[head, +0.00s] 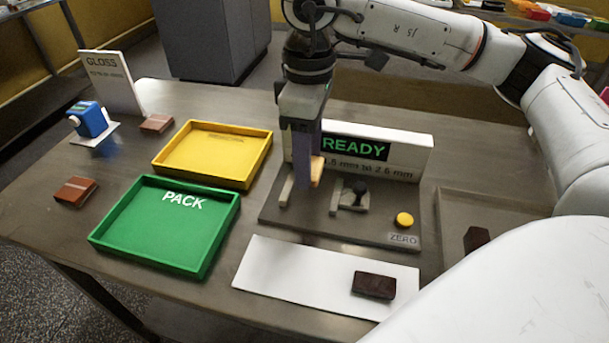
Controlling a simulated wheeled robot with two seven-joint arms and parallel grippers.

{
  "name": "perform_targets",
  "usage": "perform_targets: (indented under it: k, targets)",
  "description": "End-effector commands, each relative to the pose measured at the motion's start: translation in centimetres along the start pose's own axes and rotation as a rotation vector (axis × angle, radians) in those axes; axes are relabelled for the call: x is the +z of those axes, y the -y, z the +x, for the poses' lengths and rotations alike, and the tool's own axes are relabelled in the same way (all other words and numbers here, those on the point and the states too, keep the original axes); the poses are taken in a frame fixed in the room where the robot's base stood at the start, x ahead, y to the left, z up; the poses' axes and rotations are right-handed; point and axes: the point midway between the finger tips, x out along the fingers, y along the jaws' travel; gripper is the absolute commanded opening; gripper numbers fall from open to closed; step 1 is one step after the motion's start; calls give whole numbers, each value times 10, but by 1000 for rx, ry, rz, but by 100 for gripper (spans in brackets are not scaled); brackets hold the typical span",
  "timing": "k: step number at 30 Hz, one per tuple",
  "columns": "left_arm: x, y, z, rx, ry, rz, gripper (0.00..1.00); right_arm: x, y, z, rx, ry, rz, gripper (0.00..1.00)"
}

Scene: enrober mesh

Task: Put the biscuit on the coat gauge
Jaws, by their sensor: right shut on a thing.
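The coat gauge (335,228) is a grey plate on the table with a sign reading READY, a black knob (360,187) and a yellow button (404,219) above the word ZERO. My right gripper (312,172) points down over the left part of the gauge, in front of the sign. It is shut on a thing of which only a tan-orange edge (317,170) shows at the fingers. This seems to be the biscuit; the fingers hide most of it. I cannot tell whether it touches the gauge. My left gripper is not in view.
A dark biscuit (374,285) lies on the white sheet (285,273); another (476,238) is in the right-hand tray (452,208). A green PACK tray (150,258) and yellow tray (163,157) stand left.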

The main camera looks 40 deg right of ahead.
Motion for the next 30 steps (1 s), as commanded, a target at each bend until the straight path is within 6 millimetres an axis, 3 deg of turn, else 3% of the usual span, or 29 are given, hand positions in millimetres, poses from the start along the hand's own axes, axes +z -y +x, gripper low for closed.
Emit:
perform_targets:
  k: [13, 24, 25, 27, 30]
  targets:
    - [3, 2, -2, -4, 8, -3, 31, 0, 0, 48, 1, 1, 1, 35]
    - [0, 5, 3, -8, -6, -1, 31, 0, 0, 55, 1, -1, 2, 35]
    - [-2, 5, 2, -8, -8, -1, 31, 0, 0, 54, 1, -1, 2, 51]
    - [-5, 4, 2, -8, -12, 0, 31, 0, 0, 53, 1, -1, 2, 63]
    - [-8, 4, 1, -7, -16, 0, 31, 0, 0, 53, 1, -1, 2, 66]
